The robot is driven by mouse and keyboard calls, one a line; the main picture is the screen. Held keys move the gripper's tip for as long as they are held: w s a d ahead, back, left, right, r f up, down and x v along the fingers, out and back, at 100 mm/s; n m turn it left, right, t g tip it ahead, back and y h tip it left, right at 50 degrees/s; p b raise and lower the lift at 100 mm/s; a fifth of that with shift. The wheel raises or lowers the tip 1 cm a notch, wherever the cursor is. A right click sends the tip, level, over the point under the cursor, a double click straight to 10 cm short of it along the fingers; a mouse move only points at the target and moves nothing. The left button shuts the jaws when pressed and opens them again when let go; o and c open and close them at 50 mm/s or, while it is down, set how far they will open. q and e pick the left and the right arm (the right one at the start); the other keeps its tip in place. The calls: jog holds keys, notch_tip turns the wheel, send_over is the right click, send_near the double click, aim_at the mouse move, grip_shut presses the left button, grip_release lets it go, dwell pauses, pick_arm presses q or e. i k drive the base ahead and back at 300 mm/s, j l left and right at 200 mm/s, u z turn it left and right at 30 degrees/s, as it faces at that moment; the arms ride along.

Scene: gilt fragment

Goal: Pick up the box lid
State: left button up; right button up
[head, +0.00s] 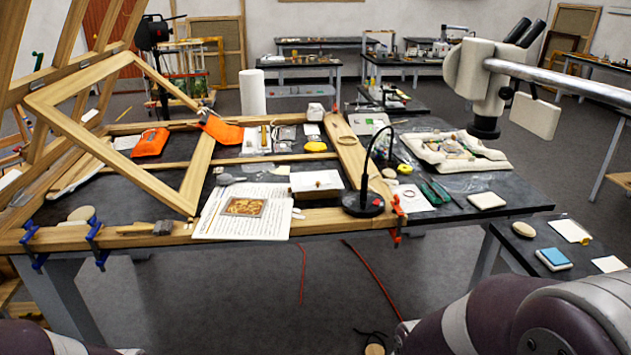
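A small box (317,194) with a pale, flat top (316,180) sits near the front of the worktable, just right of an open book. The pale top looks like the lid and appears to lie flat on the box, but the seam is too small to make out. Neither gripper is in view. Only parts of my arms show at the bottom left and bottom right corners, well apart from the box.
The open book (262,200) lies left of the box. A black lamp (364,204) stands close on its right. A tilted wooden frame (130,130) rises at the left. A microscope (485,85) hangs at the right. Blue clamps (97,240) grip the front edge.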

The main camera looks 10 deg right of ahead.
aim_at(322, 179)
jog(key=i+l+u, duration=0.15)
jog(key=i, duration=0.4)
jog(key=i+l+u, duration=0.1)
jog(key=i+l, duration=0.25)
jog(key=i, duration=0.2)
jog(key=i+l+u, duration=0.15)
jog(key=i+l, duration=0.15)
jog(key=i, duration=0.25)
